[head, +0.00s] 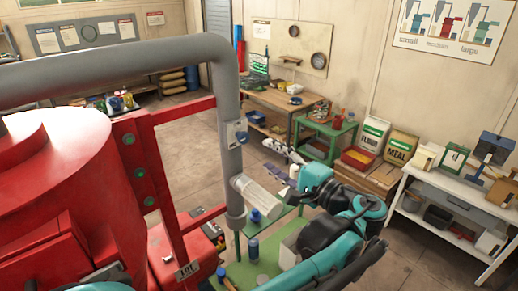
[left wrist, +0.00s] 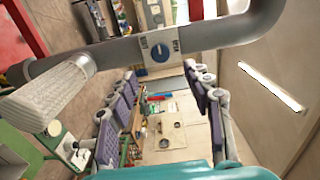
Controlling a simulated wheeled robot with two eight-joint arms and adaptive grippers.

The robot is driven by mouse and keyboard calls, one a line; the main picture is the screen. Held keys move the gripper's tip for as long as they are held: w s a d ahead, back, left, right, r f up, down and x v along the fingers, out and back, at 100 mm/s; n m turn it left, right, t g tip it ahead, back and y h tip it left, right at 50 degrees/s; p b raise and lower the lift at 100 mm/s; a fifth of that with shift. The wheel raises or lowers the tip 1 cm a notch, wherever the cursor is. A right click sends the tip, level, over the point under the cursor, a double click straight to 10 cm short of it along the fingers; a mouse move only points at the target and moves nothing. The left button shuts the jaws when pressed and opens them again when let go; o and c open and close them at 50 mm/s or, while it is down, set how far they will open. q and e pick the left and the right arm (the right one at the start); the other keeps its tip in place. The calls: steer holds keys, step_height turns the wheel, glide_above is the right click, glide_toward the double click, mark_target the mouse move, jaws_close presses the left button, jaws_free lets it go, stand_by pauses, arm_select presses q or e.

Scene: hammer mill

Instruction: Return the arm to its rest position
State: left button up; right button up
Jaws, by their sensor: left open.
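My left arm (head: 345,225), teal and black, reaches in from the bottom of the head view. My left gripper (head: 281,163) is open, to the right of the grey pipe (head: 228,95). In the left wrist view its two purple-padded fingers (left wrist: 160,80) stand wide apart with nothing between them. The pipe (left wrist: 115,52) crosses the upper part of that view, beyond or above the fingers; I cannot tell the exact gap. My right gripper shows in neither view.
The red mill (head: 60,190) fills the left. A white ribbed sleeve (head: 257,197) juts out near the pipe's lower end. A green table (head: 245,272) lies below the arm. A white shelf table (head: 450,190) stands right, with a green bench (head: 325,130) behind.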

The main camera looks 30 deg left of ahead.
arm_select(q)
steer(key=shift+v, duration=1.1)
steer(key=s+a+f+n+h, duration=0.1)
steer(key=s+f+h, duration=0.3)
steer(key=f, duration=0.4)
steer(key=s+a+f+g+h, duration=0.1)
steer(key=s+f+h, duration=0.3)
steer(key=f, duration=0.3)
steer(key=s+a+f+n+h, duration=0.1)
steer(key=s+f+h, duration=0.25)
steer(key=f, duration=0.45)
steer(key=s+d+f+n+t+h, duration=0.1)
steer(key=s+d+f+n+h, duration=0.1)
steer(key=d+f+h, duration=0.3)
step_height(320, 180, down, 30)
steer(key=d+b, duration=0.1)
steer(key=b, duration=3)
steer(key=shift+d+f, duration=0.15)
steer(key=shift+d, duration=0.05)
